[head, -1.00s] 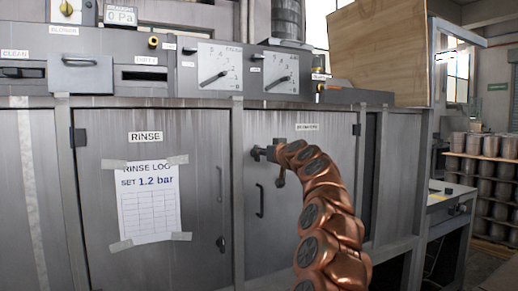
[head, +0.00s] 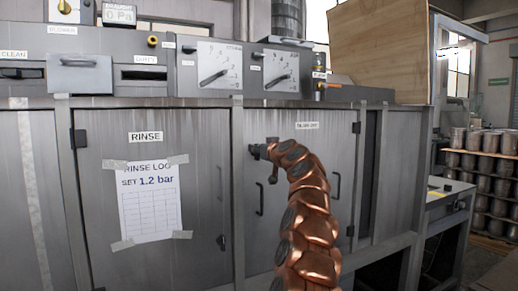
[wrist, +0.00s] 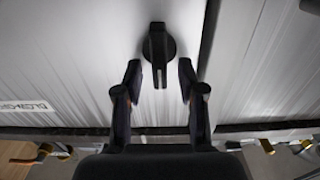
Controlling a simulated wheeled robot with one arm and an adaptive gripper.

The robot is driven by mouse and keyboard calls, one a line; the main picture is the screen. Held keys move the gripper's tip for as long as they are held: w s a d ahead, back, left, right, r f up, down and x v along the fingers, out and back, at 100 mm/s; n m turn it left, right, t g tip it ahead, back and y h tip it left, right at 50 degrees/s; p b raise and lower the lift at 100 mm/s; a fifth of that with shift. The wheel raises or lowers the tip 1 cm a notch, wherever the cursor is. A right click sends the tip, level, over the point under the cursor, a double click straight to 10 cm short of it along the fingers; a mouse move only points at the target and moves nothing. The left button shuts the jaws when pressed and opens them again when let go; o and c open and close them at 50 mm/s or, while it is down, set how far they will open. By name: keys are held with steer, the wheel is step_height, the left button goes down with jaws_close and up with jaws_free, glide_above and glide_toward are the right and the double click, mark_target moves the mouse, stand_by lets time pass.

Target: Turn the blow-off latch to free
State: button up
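The blow-off latch (wrist: 157,45) is a dark knob with a narrow bar on a grey metal door, in the upper middle of the wrist view. The bar points down in that picture. My gripper (wrist: 160,77) is open, with one dark finger on each side of the bar's lower end. Gaps show between the bar and both fingers. In the head view my gripper (head: 264,152) is small, at the upper left of the blow-off door (head: 305,235). There I cannot tell the latch from the gripper.
The blow-off label (head: 307,126) is right of my gripper. A rinse door (head: 95,150) with a taped log sheet (head: 150,200) is to the left. A door handle (head: 260,199) sits below my gripper. Gauges (head: 219,68) line the panel above.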

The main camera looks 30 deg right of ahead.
jaws_close()
stand_by(0.3)
steer(key=shift+m, duration=0.3)
steer(key=shift+s+d+f+m+p, duration=0.1)
steer(key=shift+d+f+m+p, duration=0.2)
steer(key=shift+m+p, duration=1.85)
steer(key=shift+w+d+f+m+p, duration=0.1)
steer(key=shift+d+f+m+p, duration=0.4)
steer(key=shift+m, duration=3.15)
steer(key=shift+s+d+f+m+p, duration=0.15)
steer(key=shift+m+p, duration=1.35)
steer(key=shift+m, duration=1.4)
